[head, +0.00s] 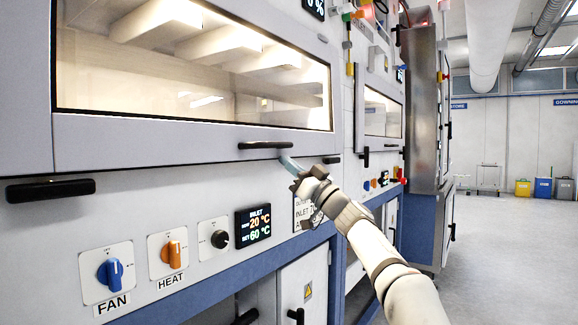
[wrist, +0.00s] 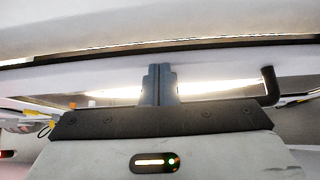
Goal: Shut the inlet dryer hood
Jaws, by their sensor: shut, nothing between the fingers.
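The inlet dryer hood (head: 180,135) is a light grey frame around a wide lit window in the head view, with pale slats inside. A black bar handle (head: 273,145) sits on its lower rail. The lower rail looks near the cabinet front, but I cannot tell if the hood is fully closed. My gripper (head: 286,161) is shut and empty, just below and right of that handle, by the hood's lower edge. I cannot tell if it touches. In the wrist view the closed fingers (wrist: 159,82) point up toward a pale panel with a dark edge strip (wrist: 230,45).
Below the hood are the FAN knob (head: 110,272), the HEAT knob (head: 174,252) and the INLET display (head: 252,224). Another black handle (head: 50,190) is at far left. A second windowed unit (head: 382,115) stands beyond. The floor (head: 510,240) at right is open.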

